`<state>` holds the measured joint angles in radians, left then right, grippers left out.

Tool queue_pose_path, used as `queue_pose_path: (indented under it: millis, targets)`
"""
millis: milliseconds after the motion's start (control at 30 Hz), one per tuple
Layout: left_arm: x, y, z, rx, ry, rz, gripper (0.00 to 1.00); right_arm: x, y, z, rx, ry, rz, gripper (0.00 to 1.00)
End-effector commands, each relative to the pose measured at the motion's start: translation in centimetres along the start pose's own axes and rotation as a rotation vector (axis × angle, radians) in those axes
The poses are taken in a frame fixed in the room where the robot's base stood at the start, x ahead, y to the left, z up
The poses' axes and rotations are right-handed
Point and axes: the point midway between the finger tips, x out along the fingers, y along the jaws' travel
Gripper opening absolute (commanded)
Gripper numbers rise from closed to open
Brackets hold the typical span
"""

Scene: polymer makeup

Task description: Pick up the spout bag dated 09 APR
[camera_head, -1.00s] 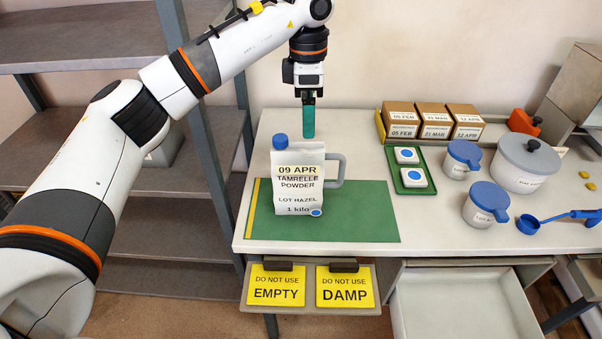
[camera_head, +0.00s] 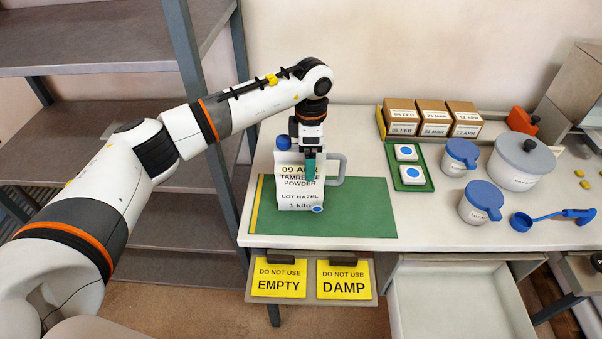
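The spout bag dated 09 APR (camera_head: 299,196) stands upright on the green mat (camera_head: 365,222). It is white, with a blue cap (camera_head: 283,142) at its upper left and a grey handle (camera_head: 340,168) on its right. Its label reads TAMRELLE POWDER, LOT HAZEL, 1 kilo. My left gripper (camera_head: 310,172) points straight down with teal fingers. It overlaps the upper right of the bag in the picture and hides part of the date. The fingers line up edge-on, so their gap is hidden, and I cannot tell whether they touch the bag. My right gripper is not in view.
A green tray (camera_head: 430,184) with two white blocks, brown boxes (camera_head: 433,117), blue-lidded jugs (camera_head: 459,157), a grey-lidded pot (camera_head: 520,165) and a blue scoop (camera_head: 527,223) stand to the right. Yellow signs (camera_head: 279,277) hang at the front. Grey shelves (camera_head: 105,140) stand left.

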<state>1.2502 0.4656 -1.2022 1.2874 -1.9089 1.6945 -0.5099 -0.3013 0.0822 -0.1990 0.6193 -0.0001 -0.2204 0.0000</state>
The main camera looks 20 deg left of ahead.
Motion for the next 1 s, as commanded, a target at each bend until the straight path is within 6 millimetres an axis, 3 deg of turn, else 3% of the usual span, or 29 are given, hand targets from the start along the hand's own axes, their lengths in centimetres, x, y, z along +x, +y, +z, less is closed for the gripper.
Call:
queue_pose_path:
  millis: [167,500,600,867,1000]
  targets:
    - [0.0,0.0,0.0,0.000,0.000,0.000,0.89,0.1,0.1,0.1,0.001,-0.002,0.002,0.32]
    - [0.0,0.0,0.0,0.000,0.000,0.000,0.33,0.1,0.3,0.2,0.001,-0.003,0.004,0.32]
    - [-0.1,0.0,0.0,0.000,0.001,-0.001,0.21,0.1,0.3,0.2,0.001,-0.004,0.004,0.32]
    - [-0.5,-0.1,0.0,0.000,0.002,-0.002,0.21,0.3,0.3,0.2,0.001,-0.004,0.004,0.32]
    - [-2.4,-0.1,0.0,-0.001,0.003,-0.006,0.21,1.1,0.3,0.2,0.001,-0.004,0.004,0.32]
